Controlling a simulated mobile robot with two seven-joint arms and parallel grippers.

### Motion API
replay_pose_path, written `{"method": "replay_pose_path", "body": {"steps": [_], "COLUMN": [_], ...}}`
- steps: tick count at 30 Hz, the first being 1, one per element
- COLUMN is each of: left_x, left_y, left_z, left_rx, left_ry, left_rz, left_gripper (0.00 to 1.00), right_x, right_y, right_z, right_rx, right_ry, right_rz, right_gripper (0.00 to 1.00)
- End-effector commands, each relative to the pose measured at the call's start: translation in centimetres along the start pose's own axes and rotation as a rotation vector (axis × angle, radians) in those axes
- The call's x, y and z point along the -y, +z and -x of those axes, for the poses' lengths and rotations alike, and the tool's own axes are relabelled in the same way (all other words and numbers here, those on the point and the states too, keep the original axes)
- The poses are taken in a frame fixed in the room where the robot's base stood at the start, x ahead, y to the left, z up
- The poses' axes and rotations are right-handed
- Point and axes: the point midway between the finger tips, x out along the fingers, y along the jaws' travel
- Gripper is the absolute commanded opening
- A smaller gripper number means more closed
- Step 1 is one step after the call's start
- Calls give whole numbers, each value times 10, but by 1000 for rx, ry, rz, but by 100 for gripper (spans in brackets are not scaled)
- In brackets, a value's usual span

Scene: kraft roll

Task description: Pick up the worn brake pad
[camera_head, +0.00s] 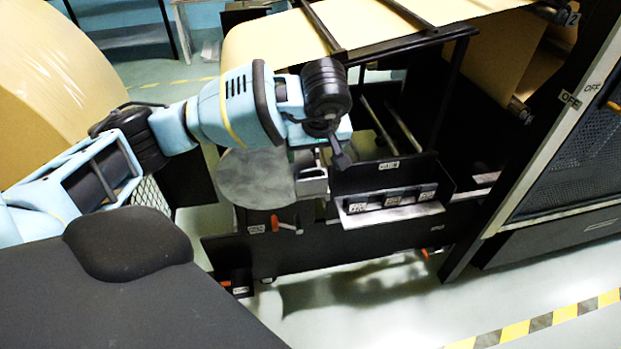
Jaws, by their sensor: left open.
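My left arm comes in from the left, and my left gripper (339,152) points down over the brake assembly. Its jaws are open, with a dark finger just above the caliper area. A grey round brake disc (256,178) stands below my arm. I cannot make out the worn brake pad clearly; the gripper and wrist hide part of that block. I cannot tell whether the gripper touches anything. My right gripper is not in view.
Black frame bars and a kraft paper web (385,25) are above. A large kraft roll (50,80) is at left, a mesh-panelled cabinet (580,150) at right. Striped floor tape (530,325) runs lower right.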

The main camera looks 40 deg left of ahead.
Motion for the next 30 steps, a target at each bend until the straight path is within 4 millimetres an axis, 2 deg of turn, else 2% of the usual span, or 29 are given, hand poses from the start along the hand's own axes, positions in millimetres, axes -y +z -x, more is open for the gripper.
{"method": "replay_pose_path", "body": {"steps": [3, 11, 18, 21, 29, 30], "left_x": [1, 1, 2, 2, 2, 2], "left_y": [0, 0, 1, 1, 1, 1], "left_z": [-13, -24, -58, -65, -68, -67], "left_rx": [2, 1, 2, 1, 0, 0], "left_ry": [-3, -2, -3, -1, 0, 0], "left_rz": [1, 0, 0, 0, -1, -1], "left_gripper": [76, 76, 76, 76, 76, 74], "right_x": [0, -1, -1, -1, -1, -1], "right_y": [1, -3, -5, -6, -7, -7], "right_z": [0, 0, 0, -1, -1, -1], "right_rx": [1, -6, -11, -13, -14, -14], "right_ry": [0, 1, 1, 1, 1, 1], "right_rz": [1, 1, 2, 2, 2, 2], "right_gripper": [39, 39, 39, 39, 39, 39]}}
